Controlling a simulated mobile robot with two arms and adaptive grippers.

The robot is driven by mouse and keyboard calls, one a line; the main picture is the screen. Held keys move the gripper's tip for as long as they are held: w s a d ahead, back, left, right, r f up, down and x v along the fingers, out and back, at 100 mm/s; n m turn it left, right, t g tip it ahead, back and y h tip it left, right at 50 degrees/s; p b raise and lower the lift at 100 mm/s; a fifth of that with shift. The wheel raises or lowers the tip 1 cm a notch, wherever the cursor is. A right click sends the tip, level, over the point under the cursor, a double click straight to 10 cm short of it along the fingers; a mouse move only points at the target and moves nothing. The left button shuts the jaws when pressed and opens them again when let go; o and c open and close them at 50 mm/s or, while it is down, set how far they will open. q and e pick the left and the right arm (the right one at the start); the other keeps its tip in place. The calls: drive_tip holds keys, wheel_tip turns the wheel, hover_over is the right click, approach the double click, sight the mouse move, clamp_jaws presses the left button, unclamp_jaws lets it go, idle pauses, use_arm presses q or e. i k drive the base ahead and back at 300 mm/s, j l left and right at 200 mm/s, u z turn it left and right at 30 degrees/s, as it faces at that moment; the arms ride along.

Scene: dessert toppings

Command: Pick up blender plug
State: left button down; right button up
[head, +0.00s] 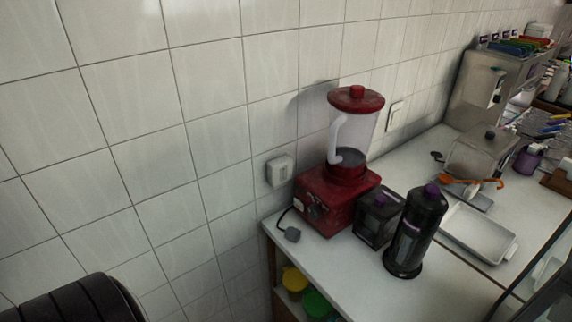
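The blender plug (292,235) is a small dark grey piece lying on the white counter near its left end. A short dark cord (281,215) runs from it toward the red blender. The red blender (325,205) stands upright against the tiled wall, with a clear jar (366,138), a white handle and a red lid. A white wall socket (280,171) is on the tiles left of the blender, above the plug. Neither of my grippers is in the head view.
A black container (377,217) and a tall black bottle with a purple cap (416,232) stand right of the blender. A metal tray (478,232) lies further right. Lidded containers (295,280) sit on a shelf below. The counter (330,262) is clear in front of the plug.

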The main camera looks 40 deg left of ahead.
sight(291, 234)
drive_tip(key=u, duration=1.15)
